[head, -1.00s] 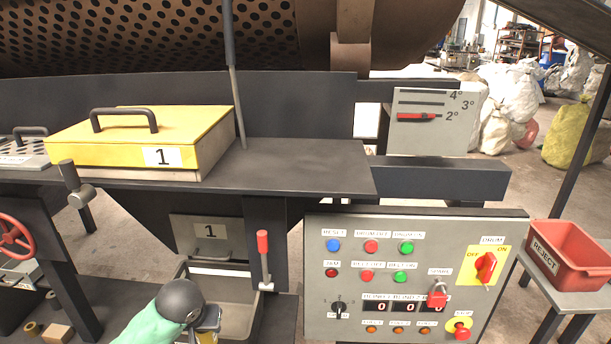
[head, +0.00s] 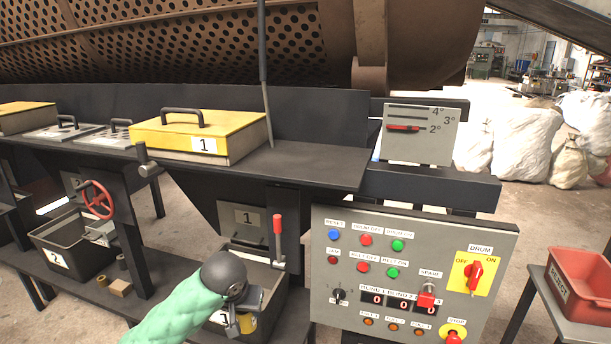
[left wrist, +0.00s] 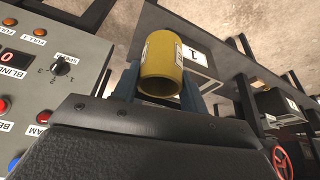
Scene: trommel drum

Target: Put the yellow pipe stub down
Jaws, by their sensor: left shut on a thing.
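My left gripper (head: 246,318) reaches in at the bottom of the head view, over the front of the dark bin labelled 1 (head: 262,274). It is shut on the yellow pipe stub (left wrist: 162,62). In the left wrist view the stub sits between the two fingers, with its open end facing the camera and a white label on its side. In the head view only a small part of the stub (head: 248,323) shows beside the gripper. I cannot tell whether the stub touches the bin. My right gripper is not in view.
The control panel (head: 400,222) stands just right of the gripper, and a red-handled lever (head: 278,235) rises behind it. Bin 2 (head: 72,232) is at the left, near small loose pieces (head: 120,287) on the lower shelf. A red reject bin (head: 585,285) stands at far right.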

